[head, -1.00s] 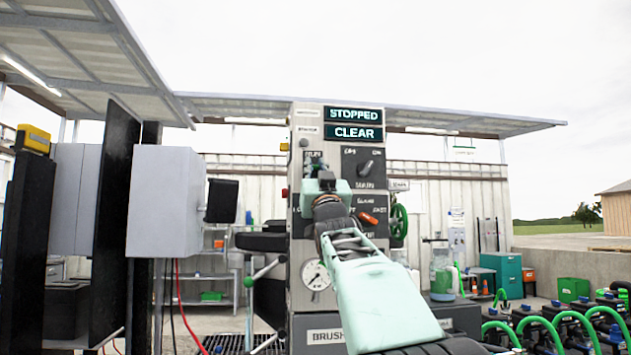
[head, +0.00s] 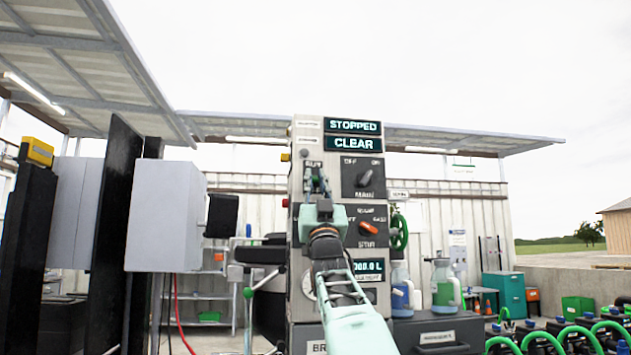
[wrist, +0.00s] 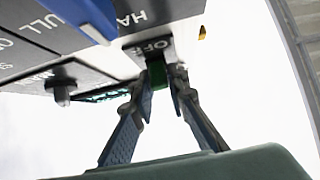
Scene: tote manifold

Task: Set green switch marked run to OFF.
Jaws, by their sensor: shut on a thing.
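The green switch (wrist: 159,76) shows in the wrist view, with my gripper's two fingertips (wrist: 163,80) closed on its sides. A dark plate lettered OFF (wrist: 152,46) is right beside it. In the head view my gripper (head: 316,184) is up against the upper left of the grey control cabinet (head: 306,140). I cannot tell exactly which position the switch is in.
A black MAIN knob (head: 364,179) and an orange START-side knob (head: 368,228) are to the right on the cabinet. Displays at the top read STOPPED (head: 352,126) and CLEAR (head: 353,143). A blue lever (wrist: 80,12) is close by in the wrist view. A grey box (head: 163,215) stands left.

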